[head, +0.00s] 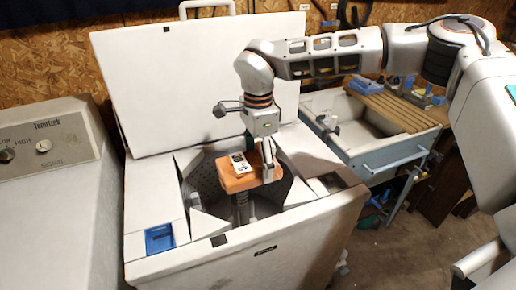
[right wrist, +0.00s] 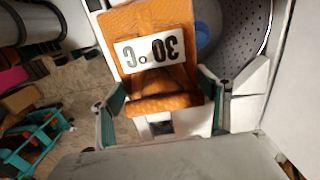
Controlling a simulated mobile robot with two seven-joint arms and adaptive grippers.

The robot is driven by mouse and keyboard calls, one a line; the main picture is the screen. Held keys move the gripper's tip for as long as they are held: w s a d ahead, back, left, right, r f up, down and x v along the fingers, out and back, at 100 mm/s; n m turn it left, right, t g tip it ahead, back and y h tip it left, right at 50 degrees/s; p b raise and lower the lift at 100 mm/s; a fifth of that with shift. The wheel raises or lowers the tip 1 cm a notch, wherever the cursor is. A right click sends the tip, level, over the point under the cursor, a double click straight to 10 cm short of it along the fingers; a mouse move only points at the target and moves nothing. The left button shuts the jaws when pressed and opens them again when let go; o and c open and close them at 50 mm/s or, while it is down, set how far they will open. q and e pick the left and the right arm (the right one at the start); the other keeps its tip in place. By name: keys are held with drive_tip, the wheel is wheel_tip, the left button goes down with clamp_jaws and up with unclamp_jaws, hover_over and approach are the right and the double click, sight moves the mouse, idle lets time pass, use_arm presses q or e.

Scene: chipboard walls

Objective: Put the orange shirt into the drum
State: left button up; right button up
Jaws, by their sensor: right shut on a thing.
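The orange shirt (head: 236,184) is a folded orange bundle with a white label. My right gripper (head: 258,168) is shut on it and holds it over the open drum (head: 205,185) of the white washer. In the right wrist view the shirt (right wrist: 150,25) with its "30°C" label sits between the fingers of my right gripper (right wrist: 162,105). The perforated drum wall (right wrist: 240,35) shows at the upper right there. The shirt hides part of the drum and its central post. My left gripper is not in view.
The washer lid (head: 180,80) stands open behind the drum. A second white machine (head: 45,200) with dials is at the left. A blue compartment (head: 159,238) sits in the washer's front left corner. A sink-like basin (head: 370,140) stands at the right.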

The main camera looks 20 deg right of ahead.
use_arm(q)
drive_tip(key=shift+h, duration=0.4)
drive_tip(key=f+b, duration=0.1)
drive_tip(key=b, duration=0.1)
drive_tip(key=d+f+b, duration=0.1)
drive_tip(key=b, duration=0.1)
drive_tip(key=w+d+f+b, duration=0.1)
drive_tip(key=b, duration=0.1)
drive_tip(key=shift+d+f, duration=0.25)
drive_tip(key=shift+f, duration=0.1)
use_arm(e)
wheel_tip(320, 180, down, 14)
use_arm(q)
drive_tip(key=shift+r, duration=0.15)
use_arm(e)
drive_tip(key=shift+f, duration=0.1)
drive_tip(key=o, duration=1.2)
